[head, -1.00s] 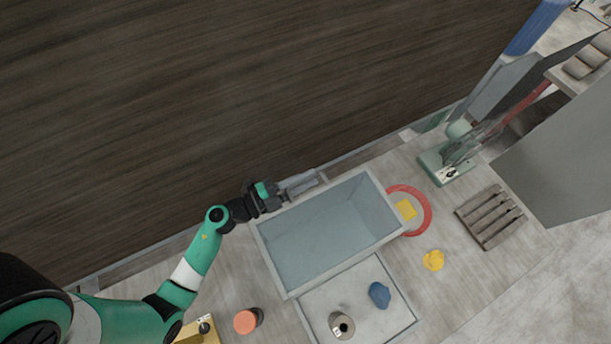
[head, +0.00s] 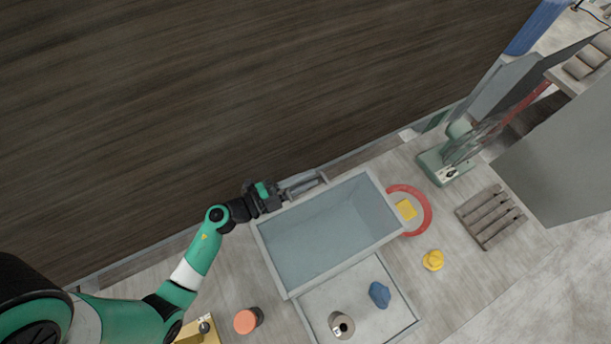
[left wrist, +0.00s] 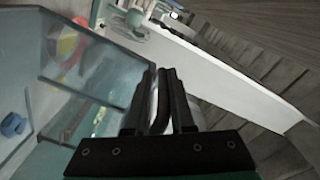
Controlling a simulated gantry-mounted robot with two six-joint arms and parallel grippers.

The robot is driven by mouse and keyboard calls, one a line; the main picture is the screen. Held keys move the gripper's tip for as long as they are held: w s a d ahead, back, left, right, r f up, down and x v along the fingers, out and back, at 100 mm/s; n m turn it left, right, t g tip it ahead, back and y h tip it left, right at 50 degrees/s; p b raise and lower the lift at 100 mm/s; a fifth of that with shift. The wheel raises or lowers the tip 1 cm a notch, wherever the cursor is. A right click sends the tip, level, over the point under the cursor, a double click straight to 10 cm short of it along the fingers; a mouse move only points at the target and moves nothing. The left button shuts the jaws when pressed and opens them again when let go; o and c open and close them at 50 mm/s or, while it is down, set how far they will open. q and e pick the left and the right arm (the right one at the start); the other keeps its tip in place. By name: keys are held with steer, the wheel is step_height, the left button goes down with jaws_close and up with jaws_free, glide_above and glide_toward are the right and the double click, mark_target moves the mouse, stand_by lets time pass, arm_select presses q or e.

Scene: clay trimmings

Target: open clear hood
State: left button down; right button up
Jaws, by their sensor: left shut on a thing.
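The clear hood (head: 325,240) is a bluish see-through panel with a pale frame, in the middle of the head view. It stands at the back of a pale tray (head: 395,338). A grey bar-like handle (head: 308,184) sits at its upper left edge. My left gripper (head: 278,194) is at this handle and shut on it. In the left wrist view its fingers (left wrist: 160,85) close around a grey upright part, and the hood's clear panes (left wrist: 95,70) show to the left. My right gripper is not in view.
A blue lump (head: 380,294) and a grey spool-like piece (head: 341,325) lie in the tray. An orange-topped jar (head: 246,321) stands left. A red ring (head: 428,212), yellow lump (head: 433,260), slatted rack (head: 491,217) and green machine (head: 449,167) stand right. A dark wooden surface fills the back.

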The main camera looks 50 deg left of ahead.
mark_target(314, 196)
arm_select(q)
steer(key=shift+r+p, duration=0.3)
steer(key=shift+r, duration=0.15)
steer(key=shift+m, duration=0.8)
steer(key=d+r+p, duration=0.1)
steer(key=d+p, duration=0.1)
steer(key=d+r+p, duration=0.1)
steer(key=d, duration=0.1)
steer(key=shift+s+r, duration=0.35)
steer(key=shift+d+r+p, duration=0.1)
steer(key=shift+d+p, duration=0.15)
steer(key=shift+p, duration=0.1)
steer(key=c, duration=0.9)
jaws_free()
steer(key=shift+a, duration=0.1)
steer(key=shift+f, duration=0.2)
steer(key=shift+s, duration=0.1)
